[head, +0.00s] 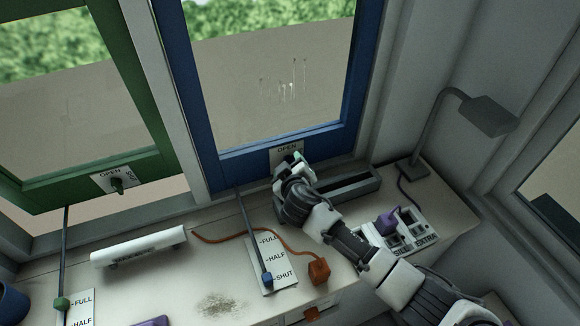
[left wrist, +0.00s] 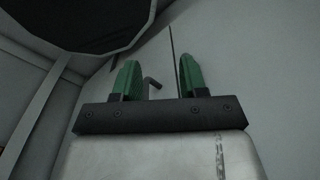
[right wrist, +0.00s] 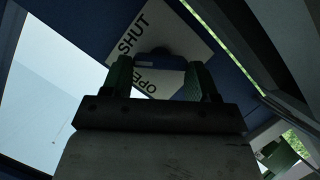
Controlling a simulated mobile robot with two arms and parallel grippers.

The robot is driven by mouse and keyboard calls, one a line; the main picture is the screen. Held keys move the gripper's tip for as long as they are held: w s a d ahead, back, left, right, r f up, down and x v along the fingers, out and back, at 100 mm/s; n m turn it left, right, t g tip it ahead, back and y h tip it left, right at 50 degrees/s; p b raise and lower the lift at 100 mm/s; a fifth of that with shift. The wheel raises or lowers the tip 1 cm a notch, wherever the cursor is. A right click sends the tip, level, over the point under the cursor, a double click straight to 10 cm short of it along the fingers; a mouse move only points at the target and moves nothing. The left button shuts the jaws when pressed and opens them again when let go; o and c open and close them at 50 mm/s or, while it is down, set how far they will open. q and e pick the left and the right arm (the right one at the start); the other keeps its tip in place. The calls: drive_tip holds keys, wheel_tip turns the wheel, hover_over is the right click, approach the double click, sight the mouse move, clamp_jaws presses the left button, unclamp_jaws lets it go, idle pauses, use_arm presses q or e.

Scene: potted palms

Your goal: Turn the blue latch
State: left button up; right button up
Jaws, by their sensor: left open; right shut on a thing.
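The blue-framed window (head: 290,148) stands at the back, with a label plate (head: 287,150) reading OPEN at its lower edge. My right gripper (head: 291,165) is at this plate and hides the latch in the head view. In the right wrist view, the blue latch (right wrist: 158,62) is at the plate marked SHUT and OPEN, between the green fingers of my right gripper (right wrist: 160,80), which is shut on it. In the left wrist view, my left gripper (left wrist: 157,80) is open and empty, facing a grey surface. It does not show in the head view.
A green window with its own latch (head: 117,185) is at the left. A desk lamp (head: 484,114), a socket box with a purple plug (head: 388,222), an orange plug (head: 319,272) with cord, a white bar (head: 139,246) and a blue slider (head: 267,281) are on or above the counter.

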drive_tip(key=o, duration=0.9)
drive_tip(key=shift+s, duration=0.1)
drive_tip(key=b+v, duration=0.2)
drive_tip(key=v, duration=0.8)
drive_tip(key=shift+s+r, duration=0.1)
drive_tip(key=shift+s, duration=0.2)
